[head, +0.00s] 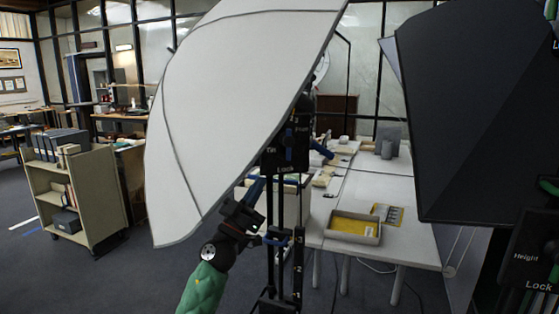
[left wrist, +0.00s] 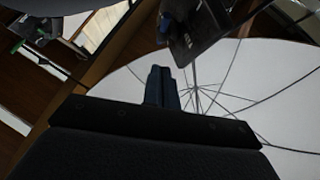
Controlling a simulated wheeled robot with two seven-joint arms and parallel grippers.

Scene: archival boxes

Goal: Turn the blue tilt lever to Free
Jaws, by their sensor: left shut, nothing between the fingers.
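The black tilt bracket (head: 298,163) sits on the stand at the middle of the head view, beside the white umbrella. It carries small white lettering with Tilt at its left and Lock low down. The dark blue tilt lever (head: 289,147) shows small on its face; its exact angle is hard to tell. My left gripper (head: 259,186) is just below and left of the bracket, apart from the lever. In the left wrist view its blue fingers (left wrist: 162,84) are shut with nothing between them, and the dark bracket (left wrist: 204,32) stands beyond them. My right gripper is not in view.
The white umbrella (head: 225,100) fills the upper left, close to my left arm. A dark softbox (head: 470,110) and a black Height bracket (head: 533,255) stand at right. A white table (head: 375,195) with a tray (head: 340,240) lies behind. A book cart (head: 100,195) stands left.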

